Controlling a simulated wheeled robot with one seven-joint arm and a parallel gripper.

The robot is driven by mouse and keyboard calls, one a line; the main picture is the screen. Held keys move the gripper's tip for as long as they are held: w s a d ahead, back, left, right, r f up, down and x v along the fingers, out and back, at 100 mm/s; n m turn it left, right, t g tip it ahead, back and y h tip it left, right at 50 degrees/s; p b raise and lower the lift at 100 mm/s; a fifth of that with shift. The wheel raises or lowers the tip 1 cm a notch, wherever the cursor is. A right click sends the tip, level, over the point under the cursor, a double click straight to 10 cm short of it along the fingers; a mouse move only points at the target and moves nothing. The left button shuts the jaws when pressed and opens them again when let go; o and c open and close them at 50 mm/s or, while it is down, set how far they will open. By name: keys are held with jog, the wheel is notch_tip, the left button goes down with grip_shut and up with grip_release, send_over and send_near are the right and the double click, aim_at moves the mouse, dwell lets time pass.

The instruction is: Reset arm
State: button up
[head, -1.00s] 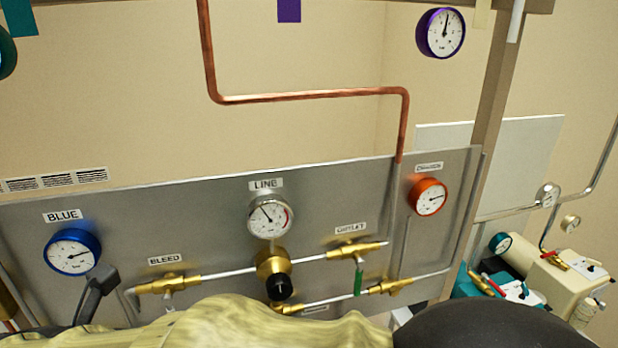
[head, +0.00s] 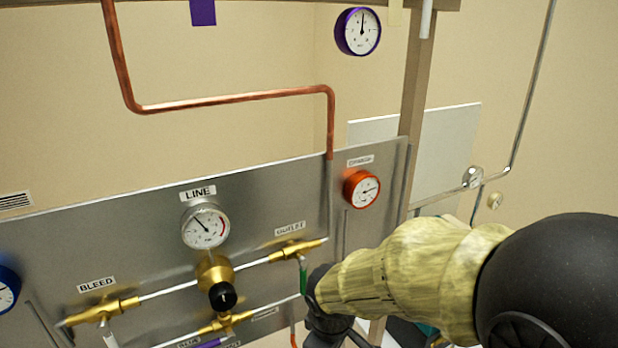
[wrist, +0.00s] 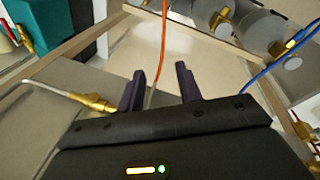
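My gripper (wrist: 160,88) shows in the wrist view with its two dark fingers apart and nothing between them. An orange line runs upward behind the gap between the fingers. In the head view my arm reaches in from the lower right, in front of the panel's lower right part. The gripper's fingers cannot be made out there. The grey panel (head: 130,225) carries the LINE gauge (head: 205,227), the brass regulator with its black knob (head: 222,295), the BLEED valve (head: 103,310) and the OUTLET valve (head: 298,250) with a green handle.
An orange-rimmed gauge (head: 361,188) sits at the panel's right. A copper pipe (head: 235,98) runs above it, near a purple gauge (head: 358,31). A post (head: 416,85) stands to the right. The wrist view shows a blue hose (wrist: 275,66) and a brass fitting (wrist: 95,102).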

jog(key=s+d+f+m, duration=0.3)
jog(key=d+m, duration=0.8)
jog(key=shift+d+m, duration=0.15)
jog(key=shift+m, duration=0.15)
jog(key=shift+w, duration=0.1)
